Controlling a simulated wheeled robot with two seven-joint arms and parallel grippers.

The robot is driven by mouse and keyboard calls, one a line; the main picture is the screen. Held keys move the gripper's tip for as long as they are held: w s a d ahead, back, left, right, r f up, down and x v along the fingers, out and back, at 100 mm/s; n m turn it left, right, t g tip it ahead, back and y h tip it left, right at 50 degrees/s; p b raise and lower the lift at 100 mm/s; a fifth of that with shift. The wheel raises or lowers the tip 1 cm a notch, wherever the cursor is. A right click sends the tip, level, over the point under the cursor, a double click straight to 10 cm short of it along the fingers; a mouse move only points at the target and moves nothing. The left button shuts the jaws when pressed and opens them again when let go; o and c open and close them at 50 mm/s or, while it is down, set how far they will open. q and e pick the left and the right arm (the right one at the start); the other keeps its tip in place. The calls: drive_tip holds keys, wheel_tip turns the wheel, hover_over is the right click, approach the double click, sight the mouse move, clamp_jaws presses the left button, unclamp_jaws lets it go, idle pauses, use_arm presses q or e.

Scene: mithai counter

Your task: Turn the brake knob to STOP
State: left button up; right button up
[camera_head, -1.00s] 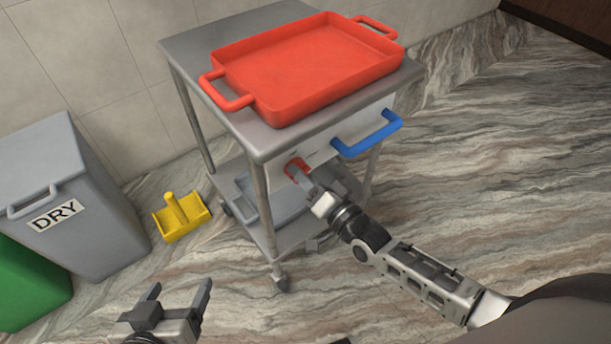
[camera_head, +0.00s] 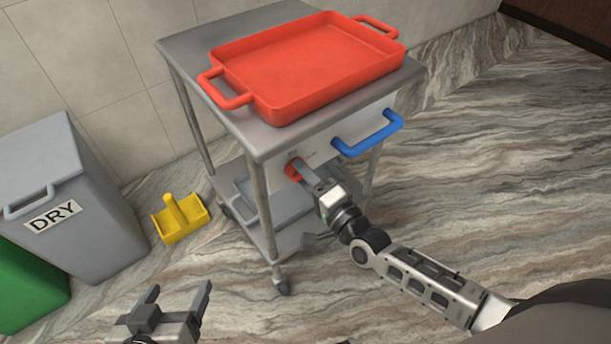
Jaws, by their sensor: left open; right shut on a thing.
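The red brake knob (camera_head: 291,172) is on the white front panel of a grey metal trolley (camera_head: 258,148), below the top shelf. My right gripper (camera_head: 299,173) is shut on the knob, and its fingers hide part of it. Small lettering by the knob is too faint to read. My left gripper (camera_head: 175,298) is open and empty, low over the floor at the bottom left, apart from the trolley.
A red tray (camera_head: 305,75) sits on the trolley top. A blue handle (camera_head: 368,136) sticks out right of the knob. A yellow caddy (camera_head: 180,218), a grey bin marked DRY (camera_head: 85,215) and a green bin (camera_head: 30,285) stand left. Floor is open at right.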

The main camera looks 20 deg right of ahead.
drive_tip(key=o, duration=1)
drive_tip(key=v, duration=1.6)
use_arm(q)
drive_tip(key=r+p, duration=0.1)
drive_tip(key=p, duration=0.2)
drive_tip(key=r+p, duration=0.1)
drive_tip(key=p, duration=0.1)
drive_tip(key=shift+a+r+g+p, duration=0.15)
drive_tip(key=shift+a+g+p, duration=0.15)
drive_tip(key=shift+p, duration=0.1)
use_arm(e)
drive_tip(key=a+r+n+g+h, duration=0.1)
drive_tip(key=a+n+g, duration=0.1)
drive_tip(key=n, duration=0.2)
drive_tip(key=s+a+r+n+g+h, duration=0.1)
drive_tip(key=n+g, duration=0.1)
drive_tip(key=n, duration=0.3)
drive_tip(key=s+a+r+n+g, duration=0.1)
drive_tip(key=a+n+g, duration=0.1)
drive_tip(key=n, duration=0.3)
drive_tip(key=shift+s+a+r+g+h, duration=0.1)
drive_tip(key=shift+a+r+g+h, duration=0.2)
drive_tip(key=shift+h, duration=0.1)
